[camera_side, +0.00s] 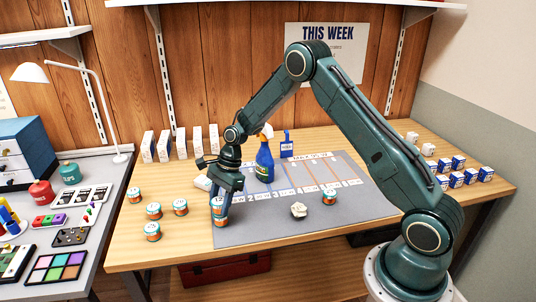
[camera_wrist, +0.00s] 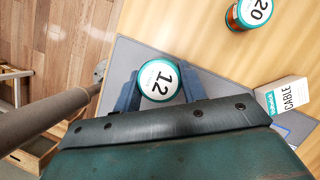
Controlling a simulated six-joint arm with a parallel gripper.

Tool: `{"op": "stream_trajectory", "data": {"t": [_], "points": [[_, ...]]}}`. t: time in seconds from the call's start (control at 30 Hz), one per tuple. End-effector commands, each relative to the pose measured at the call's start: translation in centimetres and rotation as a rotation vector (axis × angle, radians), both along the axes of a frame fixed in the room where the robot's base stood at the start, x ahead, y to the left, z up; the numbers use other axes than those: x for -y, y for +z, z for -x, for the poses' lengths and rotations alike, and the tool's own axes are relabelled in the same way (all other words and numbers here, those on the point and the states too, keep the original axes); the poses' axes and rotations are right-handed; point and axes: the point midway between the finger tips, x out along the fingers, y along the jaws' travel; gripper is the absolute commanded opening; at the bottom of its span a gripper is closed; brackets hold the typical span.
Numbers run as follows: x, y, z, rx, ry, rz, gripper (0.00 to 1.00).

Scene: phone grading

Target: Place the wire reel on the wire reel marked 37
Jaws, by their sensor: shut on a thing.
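My gripper (camera_side: 220,200) is shut on a wire reel (camera_side: 218,213) at the left front of the grey mat. In the wrist view this reel (camera_wrist: 158,81) sits between my two fingers (camera_wrist: 158,90), its round white top marked 12 facing the camera. In the side view, teal and orange bands show at and below the fingertips; I cannot tell whether a second reel stands underneath. Other reels stand on the wood to the left (camera_side: 153,211), and one stands on the mat at right (camera_side: 330,197). A reel marked 20 (camera_wrist: 250,12) shows in the wrist view. No 37 is readable.
The grey mat (camera_side: 275,225) carries a numbered strip, a blue spray bottle (camera_side: 264,163) and a crumpled white object (camera_side: 298,210). A cable box (camera_wrist: 283,97) lies near my gripper. White boxes (camera_side: 165,145) line the back; small blue boxes (camera_side: 471,175) stand at right.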

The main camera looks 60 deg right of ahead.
Motion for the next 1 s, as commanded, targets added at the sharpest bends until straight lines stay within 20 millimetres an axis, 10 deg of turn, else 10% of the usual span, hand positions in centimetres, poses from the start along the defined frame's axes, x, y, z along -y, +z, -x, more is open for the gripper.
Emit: {"op": "stream_trajectory", "data": {"t": [0.53,0.57,0.63,1.0], "points": [[-0.01,-0.92,-0.01,0.001,0.000,-0.001,0.19],[-0.01,-0.89,-0.01,0.001,0.000,0.000,0.47],[-0.01,-0.87,-0.01,0.001,0.000,0.000,0.61],[0.00,-0.72,-0.02,0.001,0.000,0.000,0.63]]}}
